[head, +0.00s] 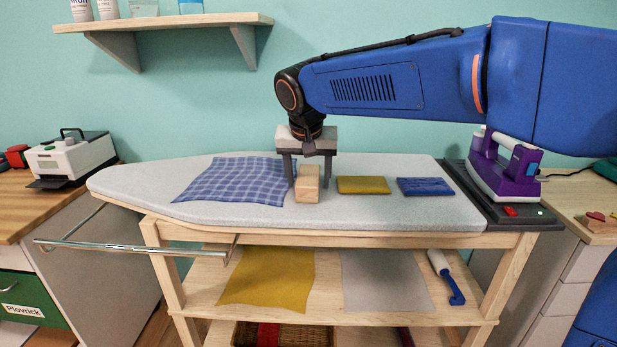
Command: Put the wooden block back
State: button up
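The wooden block (307,184) stands on the grey ironing board (135,183), just right of a blue checked cloth (235,180). My gripper (309,182) points straight down over the board at the block. Its two fingers are spread wide, one to the left and one to the right of the block in the picture. A gap shows between the block and the right finger. The block looks a little nearer to the camera than the fingers.
A folded yellow cloth (363,185) and a folded blue cloth (425,187) lie right of the block. A purple iron (503,172) stands on a dark rest at the board's right end. Below, a shelf (330,313) holds a yellow cloth, a grey cloth and a lint roller (445,275).

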jog(key=shift+r, duration=0.1)
jog(key=v, duration=1.7)
jog(key=s+d+f, duration=0.8)
jog(key=d+f, duration=0.2)
jog(key=d, duration=0.3)
jog(key=s+d+f, duration=0.8)
jog(key=d+f, duration=0.1)
jog(key=d, duration=0.4)
jog(key=shift+s+d+f+n, duration=0.25)
jog(key=shift+d+f+n, duration=0.15)
jog(key=shift+o, duration=0.4)
jog(key=s+d+f, duration=0.3)
jog(key=s+f, duration=0.4)
jog(key=f, duration=0.2)
jog(key=shift+s+d+f, duration=0.2)
jog(key=shift+d+f, duration=0.1)
jog(key=shift+f, duration=0.1)
jog(key=shift+w+r, duration=0.1)
